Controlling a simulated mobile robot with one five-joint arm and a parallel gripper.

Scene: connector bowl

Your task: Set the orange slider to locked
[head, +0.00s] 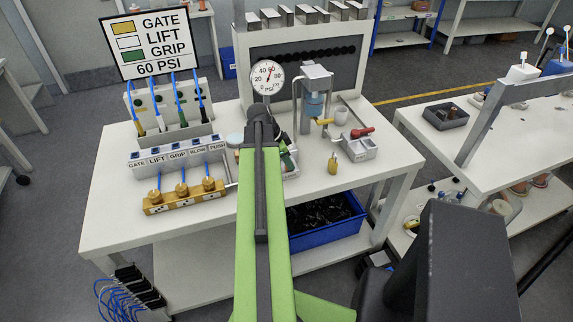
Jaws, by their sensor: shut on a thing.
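A small orange-yellow piece (325,121) shows at the right of the blue-bowled regulator (314,103) on the white bench. It looks like the orange slider, but it is too small to tell its position or any locked mark. My gripper (264,118) is at the far end of my green arm, below the pressure gauge (268,77) and left of the regulator. Its fingers are largely hidden by my arm. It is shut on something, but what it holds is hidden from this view.
A red-handled valve block (361,144) and a brass fitting (333,164) stand right of my arm. A labelled manifold (178,155) and a brass-coloured block (184,196) stand left. A sign (145,44) reads GATE, LIFT, GRIP, 60 PSI. A blue bin (325,240) is below.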

